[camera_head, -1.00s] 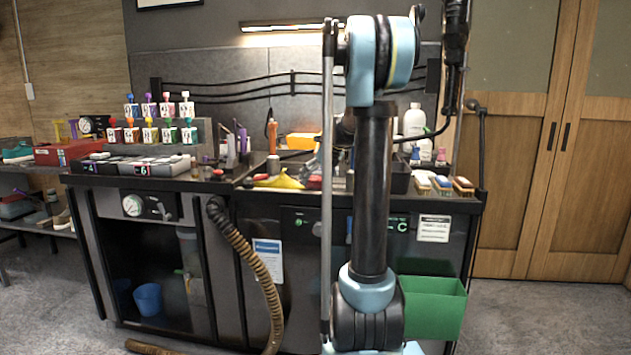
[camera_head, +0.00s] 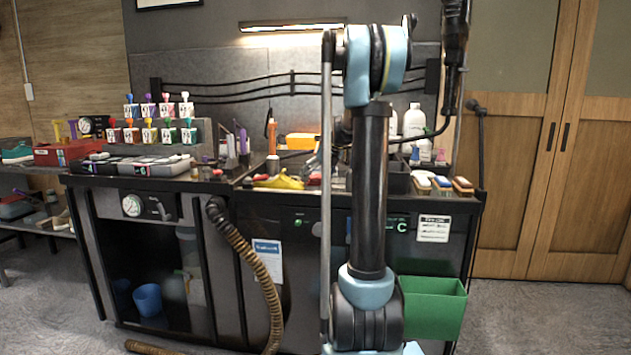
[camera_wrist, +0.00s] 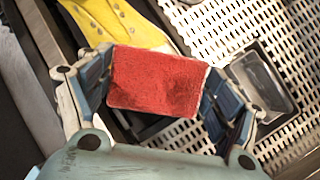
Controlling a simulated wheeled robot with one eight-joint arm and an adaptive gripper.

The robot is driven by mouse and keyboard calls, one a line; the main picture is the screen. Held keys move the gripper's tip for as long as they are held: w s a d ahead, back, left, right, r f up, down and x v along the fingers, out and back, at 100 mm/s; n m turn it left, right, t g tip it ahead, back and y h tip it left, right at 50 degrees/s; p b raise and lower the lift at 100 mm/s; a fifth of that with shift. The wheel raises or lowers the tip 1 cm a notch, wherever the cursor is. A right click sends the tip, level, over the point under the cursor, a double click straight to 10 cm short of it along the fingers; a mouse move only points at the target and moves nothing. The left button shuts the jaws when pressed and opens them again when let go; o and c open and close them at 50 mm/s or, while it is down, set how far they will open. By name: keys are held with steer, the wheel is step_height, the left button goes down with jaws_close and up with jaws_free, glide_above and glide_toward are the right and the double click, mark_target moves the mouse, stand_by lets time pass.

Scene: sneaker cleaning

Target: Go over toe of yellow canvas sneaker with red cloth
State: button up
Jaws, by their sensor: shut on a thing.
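The yellow canvas sneaker (camera_wrist: 118,22) lies just beyond the cloth at the top left, partly cut off by the frame. Whether the cloth touches it I cannot tell. In the head view the sneaker (camera_head: 284,182) lies on the bench left of my arm. My gripper is hidden behind my arm there.
A perforated metal surface (camera_wrist: 215,28) and a small metal tray (camera_wrist: 262,82) lie right of the cloth. On the bench (camera_head: 212,185), coloured bottles (camera_head: 150,133) stand at the left and brushes (camera_head: 442,184) at the right. A green bin (camera_head: 433,308) hangs in front.

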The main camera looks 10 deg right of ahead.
mark_target(315, 178)
steer(key=shift+w+d, duration=0.1)
steer(key=shift+w, duration=0.85)
steer(key=shift+w+d+f, duration=0.15)
steer(key=shift+w+d, duration=0.1)
steer(key=shift+w, duration=0.15)
steer(key=shift+w+d, duration=0.2)
steer(key=shift+w, duration=0.4)
steer(key=shift+s+a+f, duration=0.1)
steer(key=shift+s+a, duration=0.1)
steer(key=shift+s, duration=0.5)
steer(key=shift+s+a+r, duration=0.1)
steer(key=shift+s+a, duration=0.1)
steer(key=shift+s, duration=0.45)
steer(key=shift+s+a+f, duration=0.1)
steer(key=shift+s+a, duration=0.1)
steer(key=shift+s, duration=0.5)
steer(key=shift+s+a, duration=0.25)
steer(key=shift+s, duration=0.75)
steer(key=shift+s+a, duration=0.25)
steer(key=shift+s, duration=0.7)
steer(key=shift+w, duration=0.15)
